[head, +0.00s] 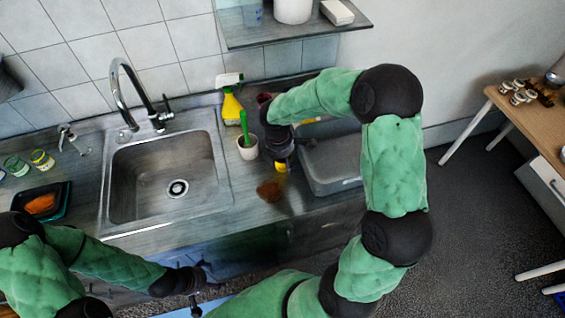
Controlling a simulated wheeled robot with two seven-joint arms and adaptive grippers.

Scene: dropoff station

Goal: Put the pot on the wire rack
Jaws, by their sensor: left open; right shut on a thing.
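My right gripper (284,158) is over the counter to the right of the sink, pointing down. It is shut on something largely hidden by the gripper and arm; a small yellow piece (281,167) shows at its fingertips. A small pale pot-like cup (248,148) with a green-handled brush stands on the counter just left of this gripper. I cannot tell which thing is the task's pot. No wire rack can be made out. My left gripper (196,298) is open and low at the bottom of the view, in front of the counter.
The sink (150,205) and tap (140,90) are left of my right gripper. A grey tub (335,160) is close on its right, partly behind my arm. A yellow spray bottle (231,105) stands behind. A brown patch (269,190) lies in front. A wooden table (535,125) stands far right.

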